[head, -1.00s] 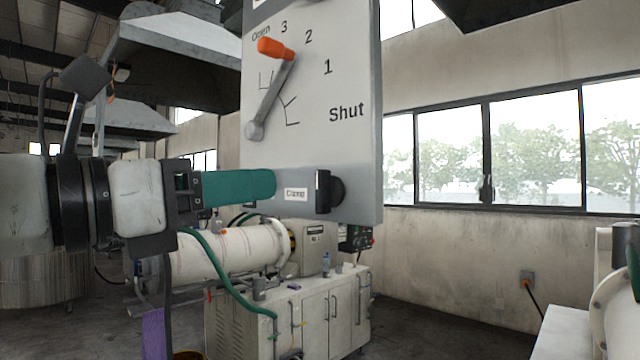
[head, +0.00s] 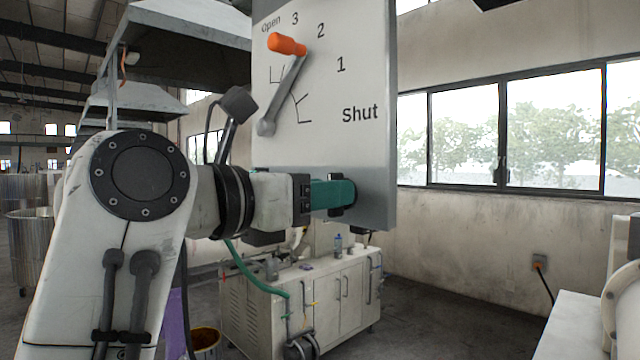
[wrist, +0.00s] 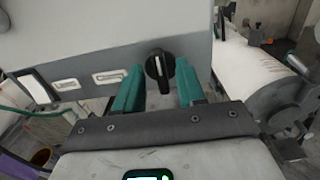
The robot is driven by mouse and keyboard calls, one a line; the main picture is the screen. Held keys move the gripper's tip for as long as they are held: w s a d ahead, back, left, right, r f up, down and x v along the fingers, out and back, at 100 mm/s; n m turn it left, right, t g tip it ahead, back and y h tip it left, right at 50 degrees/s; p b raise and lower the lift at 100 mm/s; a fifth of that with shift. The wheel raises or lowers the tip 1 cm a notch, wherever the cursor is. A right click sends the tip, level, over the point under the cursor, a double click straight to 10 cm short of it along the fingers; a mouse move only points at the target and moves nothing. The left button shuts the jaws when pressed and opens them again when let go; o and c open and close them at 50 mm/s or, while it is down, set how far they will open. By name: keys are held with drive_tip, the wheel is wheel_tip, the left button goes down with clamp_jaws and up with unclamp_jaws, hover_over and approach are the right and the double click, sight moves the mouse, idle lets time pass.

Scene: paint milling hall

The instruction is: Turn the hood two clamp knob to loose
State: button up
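The black clamp knob (wrist: 158,70) with a white pointer line is on the lower part of a grey panel (head: 375,203). In the wrist view its line stands nearly upright. My gripper (wrist: 160,87) has two teal fingers, spread apart, one on each side of the knob. The fingertips look level with or just short of the knob; I cannot tell if they touch it. In the head view my gripper (head: 335,195) covers most of the knob and the Clamp label. Two small label plates (wrist: 111,77) lie left of the knob; their text is unreadable.
Above the knob, the white scale plate carries a lever with an orange grip (head: 287,44), near Open. A white cabinet (head: 325,300) and pale cylinder (wrist: 262,75) stand beyond the panel. A white surface (head: 560,332) is at lower right. Floor between is clear.

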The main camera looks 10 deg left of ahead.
clamp_jaws()
idle(0.4)
drive_tip(key=shift+n, duration=0.3)
drive_tip(key=n, duration=1.7)
drive_tip(key=shift+w+a+f, duration=0.15)
drive_tip(key=shift+a+f, duration=0.05)
drive_tip(key=shift+a, duration=0.1)
drive_tip(key=shift+n, duration=0.3)
